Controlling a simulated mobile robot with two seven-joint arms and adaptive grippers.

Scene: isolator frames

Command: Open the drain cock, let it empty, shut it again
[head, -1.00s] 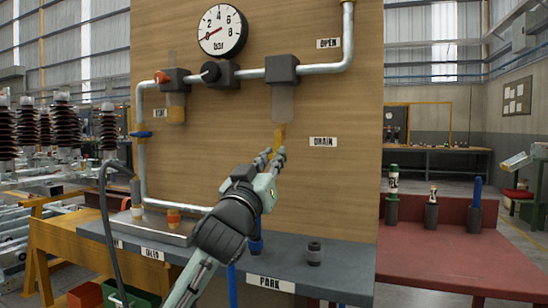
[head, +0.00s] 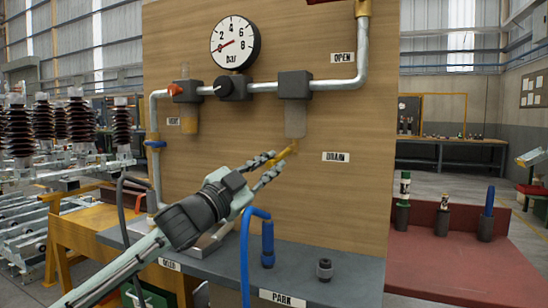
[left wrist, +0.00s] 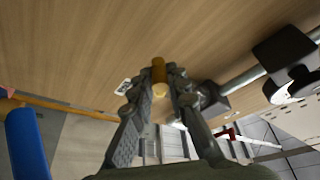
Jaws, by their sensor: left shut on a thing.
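The drain cock (head: 289,150) is a yellow piece below the clear bowl (head: 295,122) of the dark right-hand unit, left of the DRAIN label (head: 343,157). It is tilted, slanting down to the left. My left gripper (head: 276,161) comes in from the lower left and is shut on it. In the left wrist view the yellow cock (left wrist: 159,73) sits between the two fingertips. Whether liquid stands in the bowl or runs out I cannot tell. My right gripper is not in view.
The left unit's bowl (head: 189,120) holds amber liquid.

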